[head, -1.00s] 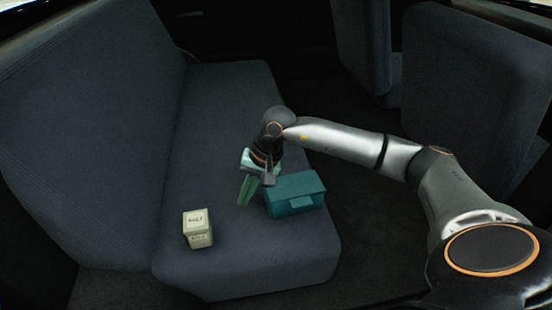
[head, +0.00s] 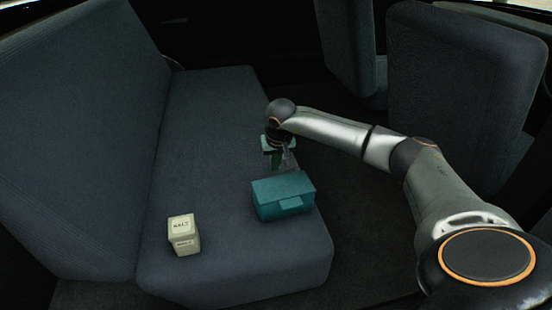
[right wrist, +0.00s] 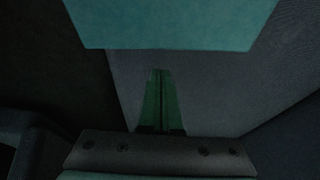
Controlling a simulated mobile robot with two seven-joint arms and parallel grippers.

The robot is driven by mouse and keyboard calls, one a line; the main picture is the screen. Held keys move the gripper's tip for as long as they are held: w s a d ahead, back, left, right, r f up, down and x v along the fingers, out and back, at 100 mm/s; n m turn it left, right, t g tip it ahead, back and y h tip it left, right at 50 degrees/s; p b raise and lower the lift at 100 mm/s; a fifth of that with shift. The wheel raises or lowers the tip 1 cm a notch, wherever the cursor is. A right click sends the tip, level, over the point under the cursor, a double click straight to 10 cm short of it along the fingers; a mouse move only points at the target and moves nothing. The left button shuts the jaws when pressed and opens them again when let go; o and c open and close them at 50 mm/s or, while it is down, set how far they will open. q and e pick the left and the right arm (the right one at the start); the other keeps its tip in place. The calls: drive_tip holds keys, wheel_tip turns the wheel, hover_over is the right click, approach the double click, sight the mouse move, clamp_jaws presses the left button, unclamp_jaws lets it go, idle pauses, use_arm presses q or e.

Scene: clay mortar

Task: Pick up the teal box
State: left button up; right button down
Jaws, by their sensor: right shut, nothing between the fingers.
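The teal box (head: 283,196) sits on the dark seat cushion near its right front edge, lid closed, with a latch on its front. My right gripper (head: 275,164) points down just behind the box, apart from it and empty. In the right wrist view the green fingers of the right gripper (right wrist: 160,92) are together with nothing between them. The teal box (right wrist: 170,24) fills the top of that view, beyond the fingertips. My left gripper is not in view.
A cream box marked SALT (head: 183,236) stands on the seat cushion (head: 215,110) left of the teal box. The seat's backrest (head: 85,130) rises at the left. Other seats (head: 465,95) stand at the right. The cushion behind and left of the teal box is clear.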

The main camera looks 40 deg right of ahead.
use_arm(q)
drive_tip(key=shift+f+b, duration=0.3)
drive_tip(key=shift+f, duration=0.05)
use_arm(e)
drive_tip(key=shift+s+a+r, duration=0.1)
drive_tip(key=shift+s+a, duration=0.3)
drive_tip(key=shift+s, duration=0.4)
drive_tip(key=shift+s+a+r, duration=0.1)
drive_tip(key=shift+s+a, duration=0.3)
drive_tip(key=shift+s, duration=0.35)
